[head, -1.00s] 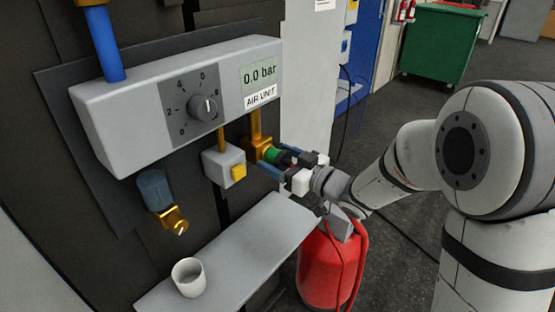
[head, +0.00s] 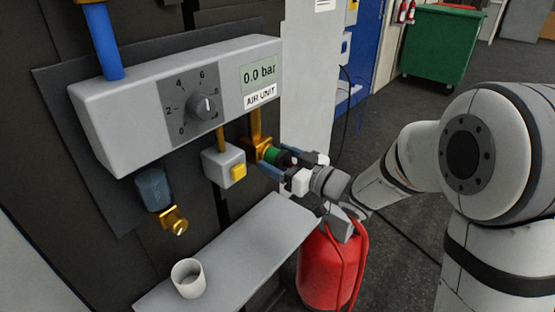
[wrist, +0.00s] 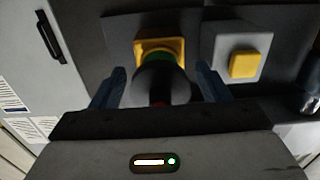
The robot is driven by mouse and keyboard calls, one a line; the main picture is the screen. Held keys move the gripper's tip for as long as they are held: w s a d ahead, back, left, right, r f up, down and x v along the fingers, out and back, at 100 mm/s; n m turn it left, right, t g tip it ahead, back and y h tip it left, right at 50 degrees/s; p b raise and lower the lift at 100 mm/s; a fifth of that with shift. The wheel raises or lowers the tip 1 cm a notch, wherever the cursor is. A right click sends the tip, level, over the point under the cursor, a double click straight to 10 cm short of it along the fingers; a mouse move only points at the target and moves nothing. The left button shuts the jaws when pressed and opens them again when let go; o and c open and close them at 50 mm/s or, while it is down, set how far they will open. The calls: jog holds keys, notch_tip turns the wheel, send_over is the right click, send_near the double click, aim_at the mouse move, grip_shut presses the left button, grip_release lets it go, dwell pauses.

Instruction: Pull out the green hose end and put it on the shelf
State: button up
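The green hose end (head: 274,155) sits in the brass fitting (head: 256,146) under the right end of the air unit. It has a green collar and a dark body. In the wrist view the hose end (wrist: 163,80) points towards me, with the yellow-brass fitting behind it. My gripper (head: 275,163) is at the hose end, one blue finger on each side. In the wrist view the fingers (wrist: 158,88) are open, with a gap on both sides of the dark body. The grey shelf (head: 235,245) lies below and to the left of my gripper.
A white cup (head: 188,280) stands on the shelf's near left part. A grey box with a yellow button (head: 238,172) is just left of the hose end. The air unit (head: 150,115) reads 0.0 bar. A red extinguisher (head: 327,270) stands below my gripper.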

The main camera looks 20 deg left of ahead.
aim_at(291, 165)
jog(key=c, duration=1.2)
jog(key=shift+v, duration=3.05)
jog(key=shift+c, duration=0.2)
